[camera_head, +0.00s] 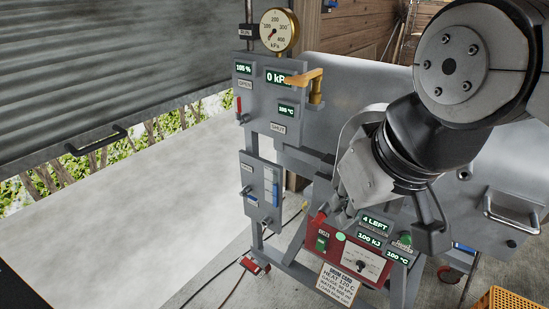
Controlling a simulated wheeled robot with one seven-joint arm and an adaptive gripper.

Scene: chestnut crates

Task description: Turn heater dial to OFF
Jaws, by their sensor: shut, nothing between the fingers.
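A red control panel (308,246) sits low on the grey machine. It carries a white plate with a small dark dial (361,266), which looks like the heater dial; its markings are too small to read. A green rocker switch (322,241) and a round green light (340,236) are beside it. My gripper (345,217) comes down from the upper right, just above this panel. It is shut and empty, apart from the dial in the picture. Its fingertips are hard to make out against the panel.
Green displays (375,223) reading 4 LEFT, 100 kJ and 100 °C surround the panel. A card (340,284) hangs below. A gauge (279,32), brass handle (301,79) and red lever (239,107) are higher up. The pale surface (120,220) at left is clear.

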